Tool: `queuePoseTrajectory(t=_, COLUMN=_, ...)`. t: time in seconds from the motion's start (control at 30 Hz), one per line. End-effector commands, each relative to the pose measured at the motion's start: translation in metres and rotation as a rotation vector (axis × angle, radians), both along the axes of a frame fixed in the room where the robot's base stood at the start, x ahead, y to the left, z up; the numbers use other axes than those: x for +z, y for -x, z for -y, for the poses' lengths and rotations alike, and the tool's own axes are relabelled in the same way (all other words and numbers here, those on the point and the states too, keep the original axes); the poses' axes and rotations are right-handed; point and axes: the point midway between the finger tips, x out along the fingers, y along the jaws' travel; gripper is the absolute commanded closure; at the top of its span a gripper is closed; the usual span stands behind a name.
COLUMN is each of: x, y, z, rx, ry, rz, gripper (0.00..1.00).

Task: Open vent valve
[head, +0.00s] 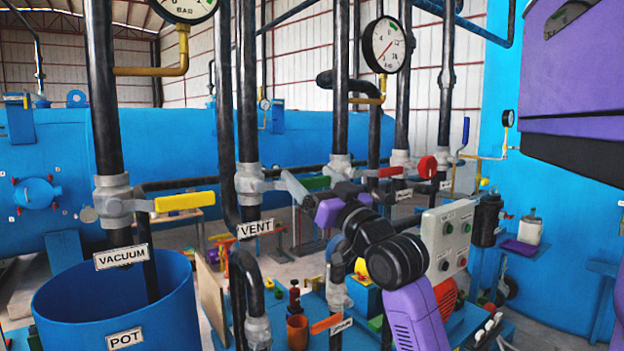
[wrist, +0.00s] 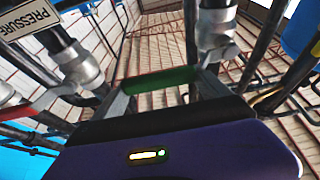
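The vent valve (head: 250,181) is a grey body on a dark vertical pipe, with a white VENT label (head: 256,229) hanging below it. A green handle (head: 317,183) lies to its right, roughly level, partly hidden by my gripper. My gripper (head: 318,190) is at this green handle, with its grey fingers spread apart. In the wrist view, the green handle (wrist: 160,80) lies across the gap between the two fingers (wrist: 165,95). The fingers look open; whether either touches the handle I cannot tell.
To the left, the vacuum valve (head: 112,200) has a yellow handle (head: 185,201). A red handle (head: 388,172) lies just right of my gripper. Vertical pipes stand close around. A grey control box (head: 447,245) and blue pot (head: 120,310) stand nearby.

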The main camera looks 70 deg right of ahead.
Motion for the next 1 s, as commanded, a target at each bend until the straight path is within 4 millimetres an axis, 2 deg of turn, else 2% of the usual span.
queuePoseTrajectory(t=0.03, x=0.000, y=0.000, z=0.000, rx=0.000, ry=0.000, rz=0.000, gripper=0.65)
queuePoseTrajectory(t=0.13, x=0.000, y=0.000, z=0.000, rx=0.000, ry=0.000, rz=0.000, gripper=0.84)
queuePoseTrajectory(t=0.17, x=0.000, y=0.000, z=0.000, rx=0.000, ry=0.000, rz=0.000, gripper=0.86)
queuePoseTrajectory(t=0.57, x=0.007, y=-0.001, z=-0.001, rx=0.001, ry=0.079, rz=-0.046, gripper=0.86)
queuePoseTrajectory(t=1.0, x=0.042, y=-0.008, z=-0.014, rx=0.002, ry=0.399, rz=-0.241, gripper=0.86)
